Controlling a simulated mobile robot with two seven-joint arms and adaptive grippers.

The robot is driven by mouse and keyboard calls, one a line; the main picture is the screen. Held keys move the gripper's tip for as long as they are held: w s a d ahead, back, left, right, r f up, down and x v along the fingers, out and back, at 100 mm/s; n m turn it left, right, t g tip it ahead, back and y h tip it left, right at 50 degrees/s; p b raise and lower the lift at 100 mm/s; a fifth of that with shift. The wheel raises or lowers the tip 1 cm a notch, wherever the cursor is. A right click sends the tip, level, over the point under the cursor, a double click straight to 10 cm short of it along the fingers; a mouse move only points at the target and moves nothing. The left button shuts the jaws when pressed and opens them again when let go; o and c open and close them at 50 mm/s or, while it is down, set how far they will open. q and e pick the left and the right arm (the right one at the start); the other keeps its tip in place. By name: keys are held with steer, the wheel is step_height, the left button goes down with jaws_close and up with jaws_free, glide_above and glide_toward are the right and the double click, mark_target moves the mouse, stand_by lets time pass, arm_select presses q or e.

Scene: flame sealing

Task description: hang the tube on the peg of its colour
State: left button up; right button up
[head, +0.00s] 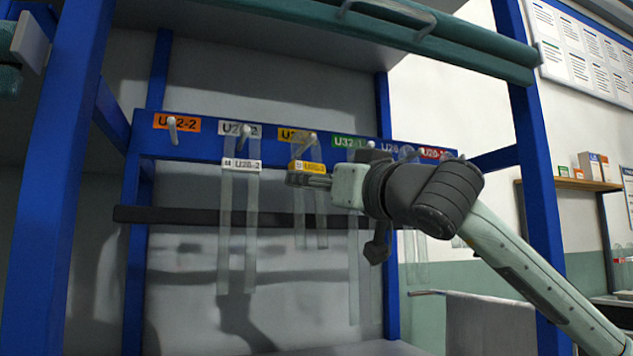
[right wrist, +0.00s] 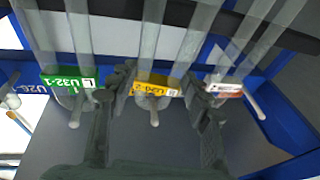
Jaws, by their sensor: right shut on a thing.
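My right gripper (head: 306,181) is shut on a clear tube with a yellow tag (head: 309,167), just below the yellow label (head: 291,135) on the blue rack. The tube's two legs hang down below the gripper. Its upper loop is at the peg (head: 312,139) beside the yellow label; whether the loop is around the peg or only in front of it I cannot tell. In the right wrist view the yellow tag (right wrist: 155,86) lies between the two fingers, with a pale peg (right wrist: 154,117) close by. My left gripper is not in view.
A clear tube with a white tag (head: 242,164) hangs at the white-labelled peg to the left. The orange-labelled peg (head: 173,131) is bare. A green tag (right wrist: 67,79) and a white tag (right wrist: 223,88) flank my fingers closely. A dark bar (head: 170,216) runs below the rack.

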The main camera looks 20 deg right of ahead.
steer(key=o, duration=1.2)
steer(key=shift+o, duration=0.3)
steer(key=o, duration=0.6)
steer(key=shift+s, duration=0.1)
steer(key=b+v, duration=0.2)
steer(key=v, duration=0.6)
steer(key=shift+s+a+r+b, duration=0.2)
steer(key=shift+s+r+b, duration=0.1)
steer(key=shift+s, duration=0.2)
stand_by(0.7)
